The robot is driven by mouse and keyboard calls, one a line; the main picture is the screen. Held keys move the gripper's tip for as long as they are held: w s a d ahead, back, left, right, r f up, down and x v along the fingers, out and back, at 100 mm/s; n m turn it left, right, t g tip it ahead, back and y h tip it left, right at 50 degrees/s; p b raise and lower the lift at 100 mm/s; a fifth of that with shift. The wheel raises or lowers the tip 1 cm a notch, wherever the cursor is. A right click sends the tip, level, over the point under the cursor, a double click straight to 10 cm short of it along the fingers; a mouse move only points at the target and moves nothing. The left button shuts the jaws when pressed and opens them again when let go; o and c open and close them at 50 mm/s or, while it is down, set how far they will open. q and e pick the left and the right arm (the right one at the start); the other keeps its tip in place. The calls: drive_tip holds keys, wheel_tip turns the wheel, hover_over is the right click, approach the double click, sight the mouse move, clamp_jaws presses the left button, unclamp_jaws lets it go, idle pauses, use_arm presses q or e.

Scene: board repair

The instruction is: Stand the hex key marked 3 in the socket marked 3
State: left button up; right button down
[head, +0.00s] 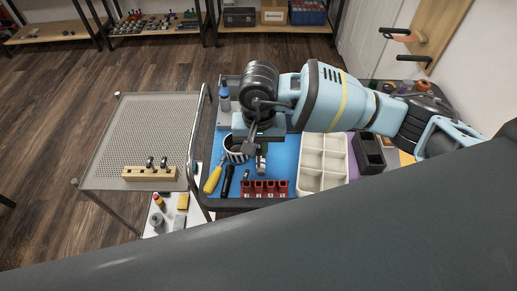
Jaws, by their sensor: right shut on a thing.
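My right gripper (257,148) points down over the blue mat, above the red rack. It is shut on a small grey metal piece (261,164), mostly hidden by the fingers; I cannot read any mark on it. A red rack (265,189) with several pockets lies at the mat's front edge. My left gripper is out of view.
A metal rail (196,125) separates the mat from the perforated top (150,125), which is mostly clear.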

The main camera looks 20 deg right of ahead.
sight(259, 163)
drive_tip(key=shift+f, duration=0.1)
drive_tip(key=shift+f, duration=1.6)
wheel_tip(259, 163, down, 2)
drive_tip(key=shift+f, duration=0.1)
wheel_tip(259, 163, down, 2)
drive_tip(key=shift+b, duration=0.6)
drive_tip(key=shift+f, duration=0.3)
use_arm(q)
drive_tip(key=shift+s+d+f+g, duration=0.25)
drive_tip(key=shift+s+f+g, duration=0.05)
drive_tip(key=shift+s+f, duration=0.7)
use_arm(e)
drive_tip(key=shift+f, duration=0.1)
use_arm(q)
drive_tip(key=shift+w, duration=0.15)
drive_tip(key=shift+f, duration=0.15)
